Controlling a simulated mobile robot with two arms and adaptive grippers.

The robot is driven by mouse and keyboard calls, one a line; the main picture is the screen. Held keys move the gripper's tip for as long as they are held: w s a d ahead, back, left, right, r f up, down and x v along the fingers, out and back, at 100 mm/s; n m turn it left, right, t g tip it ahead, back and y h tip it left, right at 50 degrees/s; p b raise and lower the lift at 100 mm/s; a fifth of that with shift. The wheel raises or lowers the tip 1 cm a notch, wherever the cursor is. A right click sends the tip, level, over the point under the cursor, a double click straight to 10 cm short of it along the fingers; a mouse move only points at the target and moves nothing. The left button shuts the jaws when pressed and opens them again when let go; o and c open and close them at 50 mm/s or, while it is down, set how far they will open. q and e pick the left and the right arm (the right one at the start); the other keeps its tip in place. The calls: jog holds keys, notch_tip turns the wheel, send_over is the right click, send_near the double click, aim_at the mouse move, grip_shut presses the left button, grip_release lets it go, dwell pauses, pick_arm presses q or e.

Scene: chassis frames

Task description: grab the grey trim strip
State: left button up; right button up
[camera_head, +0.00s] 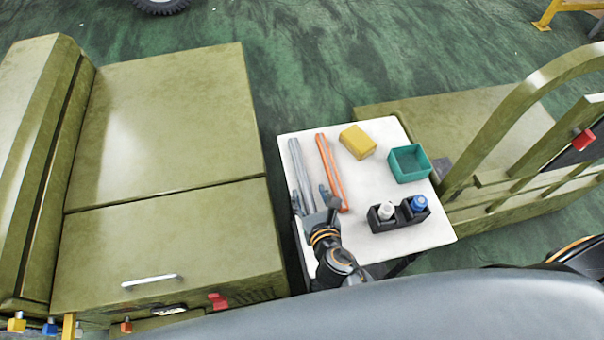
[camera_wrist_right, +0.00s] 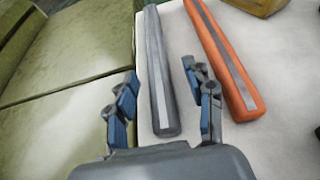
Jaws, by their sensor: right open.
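The grey trim strip (camera_head: 303,178) lies lengthwise on a white table near its left edge. In the right wrist view the grey strip (camera_wrist_right: 159,75) runs away from me, and its near end sits between the fingers. My right gripper (camera_head: 314,200) is over the near part of the strip. In the right wrist view my right gripper (camera_wrist_right: 160,88) is open, with one finger on each side of the strip and visible gaps to it. Whether the fingers are at the strip's height I cannot tell. My left gripper is not in view.
An orange strip (camera_head: 332,172) lies just right of the grey one, close to the right finger. The white table (camera_head: 376,182) also holds a yellow block (camera_head: 357,142), a teal bin (camera_head: 409,163) and a black holder (camera_head: 383,223) with bottles. Green chassis bodies (camera_head: 165,130) flank the table.

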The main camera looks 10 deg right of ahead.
aim_at(305, 184)
jog(key=x, duration=0.4)
jog(key=shift+w+a+r, duration=0.1)
jog(key=shift+a+r, duration=0.05)
jog(key=shift+r, duration=0.05)
grip_shut()
jog(key=shift+r, duration=0.1)
